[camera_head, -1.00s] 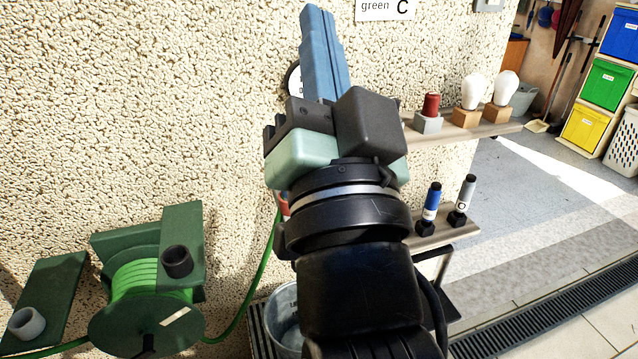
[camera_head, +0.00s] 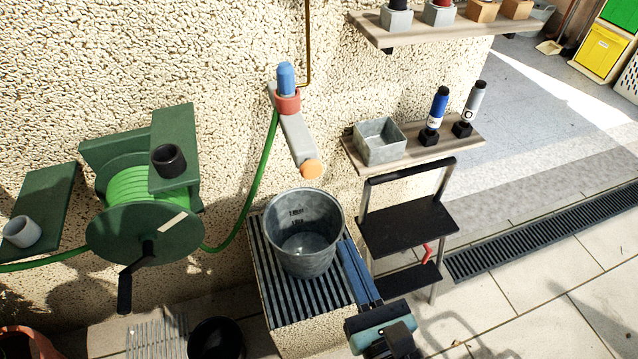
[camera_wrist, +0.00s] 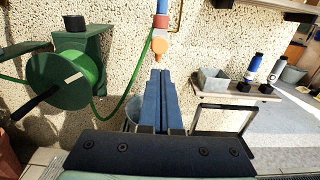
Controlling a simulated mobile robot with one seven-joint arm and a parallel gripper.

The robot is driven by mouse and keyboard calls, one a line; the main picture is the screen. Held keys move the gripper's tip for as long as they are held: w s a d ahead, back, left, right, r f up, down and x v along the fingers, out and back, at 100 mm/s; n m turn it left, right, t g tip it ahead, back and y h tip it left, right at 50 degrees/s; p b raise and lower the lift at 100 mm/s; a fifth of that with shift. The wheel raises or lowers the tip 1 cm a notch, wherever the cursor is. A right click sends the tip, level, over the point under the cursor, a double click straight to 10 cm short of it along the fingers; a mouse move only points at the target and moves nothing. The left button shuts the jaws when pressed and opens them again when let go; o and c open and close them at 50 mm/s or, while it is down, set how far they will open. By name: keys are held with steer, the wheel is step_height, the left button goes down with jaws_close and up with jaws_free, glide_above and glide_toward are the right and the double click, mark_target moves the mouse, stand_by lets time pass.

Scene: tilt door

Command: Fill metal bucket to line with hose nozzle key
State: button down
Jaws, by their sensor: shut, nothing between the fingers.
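The grey metal bucket (camera_head: 305,235) stands upright on a slatted grate, with dark marks on its inner wall. I cannot tell if it holds water. Above it on the wall is a fitting with a blue top (camera_head: 286,78), a red collar (camera_head: 287,103) and a grey arm ending in an orange tip (camera_head: 311,169). A green hose (camera_head: 262,170) runs up to the collar. My gripper (camera_head: 346,243) is shut and empty, its long blue fingers just right of the bucket in the head view. In the wrist view the fingers (camera_wrist: 160,73) point toward the wall below the orange tip (camera_wrist: 160,46).
A green hose reel (camera_head: 145,230) is at left. A blue-bodied nozzle (camera_head: 437,108), a grey one (camera_head: 472,103) and a grey box (camera_head: 380,142) are on the lower shelf. A black step stool (camera_head: 408,225) stands right of the bucket. The paving at right is open.

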mark_target(313, 172)
steer(key=p+x, duration=0.1)
steer(key=x, duration=1.3)
